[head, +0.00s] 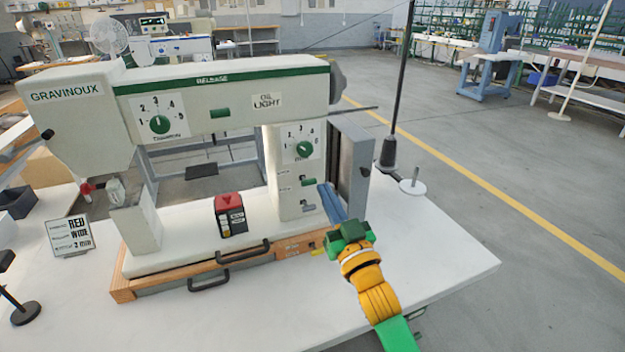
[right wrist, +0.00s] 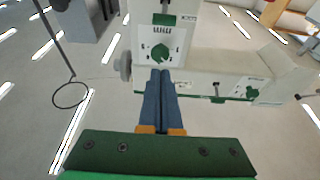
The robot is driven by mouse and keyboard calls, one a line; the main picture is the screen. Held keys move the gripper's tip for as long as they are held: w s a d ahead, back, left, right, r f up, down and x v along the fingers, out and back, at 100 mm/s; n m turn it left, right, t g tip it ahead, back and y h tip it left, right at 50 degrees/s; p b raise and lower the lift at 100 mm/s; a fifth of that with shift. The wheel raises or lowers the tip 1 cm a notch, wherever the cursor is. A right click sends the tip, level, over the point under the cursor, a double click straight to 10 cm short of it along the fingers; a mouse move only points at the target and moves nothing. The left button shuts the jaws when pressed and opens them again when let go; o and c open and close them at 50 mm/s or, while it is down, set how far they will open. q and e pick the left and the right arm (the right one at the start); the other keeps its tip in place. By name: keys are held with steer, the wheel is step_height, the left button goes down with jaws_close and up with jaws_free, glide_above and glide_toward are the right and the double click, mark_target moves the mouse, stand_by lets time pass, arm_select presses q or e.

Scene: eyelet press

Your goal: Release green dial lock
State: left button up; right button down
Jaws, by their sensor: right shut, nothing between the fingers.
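A white press marked GRAVINOUX carries two green dials on white numbered plates. One dial (head: 160,123) is on the horizontal arm. The other dial (head: 304,149) is on the right column, with a small green tab (head: 308,181) below it. In the right wrist view, the picture is turned over: the column dial (right wrist: 160,53) lies just beyond my fingertips and the green tab (right wrist: 164,19) appears above it. My right gripper (head: 324,188) has blue fingers, shut and empty, in front of the column's lower right. Contact with the press cannot be told. My left gripper is out of view.
A card reading RED, WIDE, 2 mm (head: 70,235) stands at the left. A black box with a red top (head: 230,215) sits on the press base. A dark pole (head: 390,150) rises behind the press. The white table (head: 440,265) is clear at right.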

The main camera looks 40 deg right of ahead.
step_height(320, 180, up, 3)
steer(key=p, duration=0.2)
glide_above(313, 182)
steer(key=s+a, duration=0.1)
steer(key=s, duration=0.1)
steer(key=shift+w+f, duration=0.1)
steer(key=shift+f, duration=0.1)
steer(key=f, duration=0.4)
steer(key=shift+w+f+b, duration=0.1)
steer(key=shift+w+b, duration=0.15)
steer(key=shift+b, duration=0.15)
